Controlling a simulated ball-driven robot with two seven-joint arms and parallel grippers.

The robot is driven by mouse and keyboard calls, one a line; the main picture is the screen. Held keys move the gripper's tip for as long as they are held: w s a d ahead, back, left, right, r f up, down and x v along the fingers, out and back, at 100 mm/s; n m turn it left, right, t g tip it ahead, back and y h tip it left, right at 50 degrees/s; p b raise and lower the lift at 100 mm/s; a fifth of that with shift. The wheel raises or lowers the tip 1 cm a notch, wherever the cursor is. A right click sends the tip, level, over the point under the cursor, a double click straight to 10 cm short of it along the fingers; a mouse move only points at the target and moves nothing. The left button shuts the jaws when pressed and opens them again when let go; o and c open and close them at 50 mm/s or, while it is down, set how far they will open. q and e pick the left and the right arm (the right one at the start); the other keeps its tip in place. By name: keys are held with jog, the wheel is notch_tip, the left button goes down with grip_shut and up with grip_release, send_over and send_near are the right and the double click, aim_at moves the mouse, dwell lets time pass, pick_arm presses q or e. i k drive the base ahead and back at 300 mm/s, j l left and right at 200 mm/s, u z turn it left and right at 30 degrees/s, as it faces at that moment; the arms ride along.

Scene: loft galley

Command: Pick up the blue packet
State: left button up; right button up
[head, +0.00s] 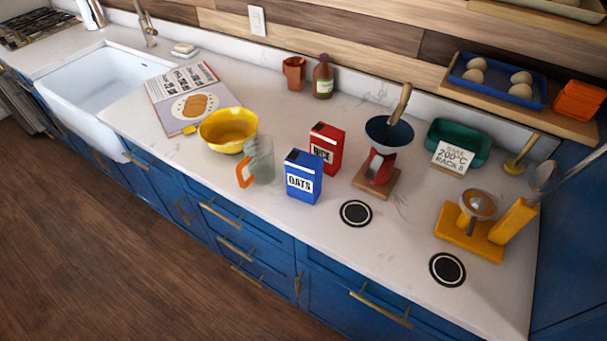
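The blue packet (303,184), labelled OATS, stands upright on the white counter near its front edge. Its front and one narrow side show, and nothing covers it. A red packet (326,148), labelled RICE, stands close behind it and to the right. A clear jug (262,160) with an orange handle stands just left of the blue packet. Neither of my grippers shows in the head view.
A yellow bowl (228,129) stands left of the jug. A red scale (380,168) with a dark bowl stands right of the packets. A black disc (356,213) lies on the counter in front. A white sink (95,88) is at the left.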

aim_at(304, 169)
jog(key=i+j+u, duration=0.25)
jog(key=i+j, duration=0.15)
jog(key=j, duration=0.15)
jog(key=i+j+u, duration=0.25)
jog(key=i+j, duration=0.15)
